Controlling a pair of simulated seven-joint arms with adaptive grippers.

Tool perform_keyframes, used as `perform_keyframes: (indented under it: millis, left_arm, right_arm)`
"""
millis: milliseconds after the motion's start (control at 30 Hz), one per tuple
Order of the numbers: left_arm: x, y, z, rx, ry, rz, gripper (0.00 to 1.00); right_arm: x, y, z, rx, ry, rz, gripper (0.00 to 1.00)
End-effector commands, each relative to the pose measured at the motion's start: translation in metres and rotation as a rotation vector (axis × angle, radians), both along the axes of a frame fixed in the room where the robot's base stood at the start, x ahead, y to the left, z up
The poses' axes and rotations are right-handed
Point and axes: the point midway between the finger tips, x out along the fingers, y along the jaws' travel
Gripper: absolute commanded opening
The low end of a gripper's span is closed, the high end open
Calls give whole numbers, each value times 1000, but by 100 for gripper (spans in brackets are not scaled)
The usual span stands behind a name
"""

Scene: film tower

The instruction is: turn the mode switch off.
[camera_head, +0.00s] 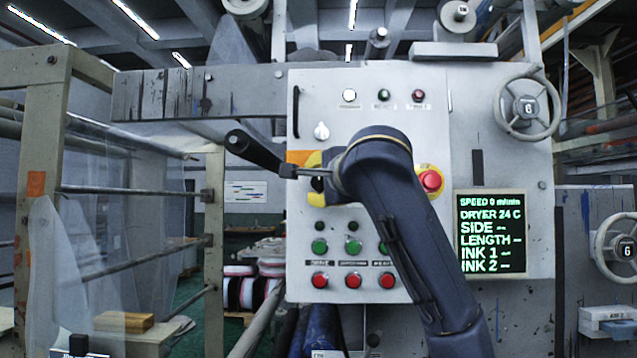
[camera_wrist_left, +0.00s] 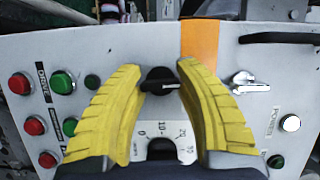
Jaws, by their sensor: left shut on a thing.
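A black rotary knob (camera_head: 318,184) sits on the grey control panel, beside an orange patch. In the wrist view the knob (camera_wrist_left: 158,80) has a pale pointer line towards picture right and a white numbered scale (camera_wrist_left: 150,145) under it. My left gripper (camera_wrist_left: 162,76) has its yellow fingers on both sides of this knob, shut on it. A white pointed selector knob (camera_head: 321,131) sits just above it on the panel; it shows at the right in the wrist view (camera_wrist_left: 249,83), clear of the fingers. I cannot read which one is labelled mode. My right gripper is not in view.
Green buttons (camera_head: 319,246) and red buttons (camera_head: 320,280) lie below. A red emergency button (camera_head: 431,181) is behind my arm's right side. A display (camera_head: 490,232) and handwheel (camera_head: 528,107) are further right.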

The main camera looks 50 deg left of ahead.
Motion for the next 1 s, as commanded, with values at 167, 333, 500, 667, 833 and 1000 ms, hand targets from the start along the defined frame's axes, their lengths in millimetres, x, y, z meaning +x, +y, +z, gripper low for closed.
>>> perform_keyframes:
  millis: [167, 333, 500, 667, 833, 1000]
  left_arm:
    - [0, 0, 1, -115, -125, -1, 6]
    - [-1, 0, 0, -221, -241, -1, 6]
    - [0, 0, 0, -314, -342, 0, 5]
    - [0, 0, -1, -386, -420, 0, 5]
    - [0, 0, -1, -441, -479, 0, 5]
    - [0, 0, -1, -474, -514, 1, 5]
  right_arm:
    - [0, 0, 0, 0, 0, 0, 0]
    - [0, 0, 0, 0, 0, 0, 0]
    - [0, 0, 0, 0, 0, 0, 0]
    - [0, 0, 0, 0, 0, 0, 0]
    - [0, 0, 0, 0, 0, 0, 0]
    - [0, 0, 0, 0, -1, 0, 0]
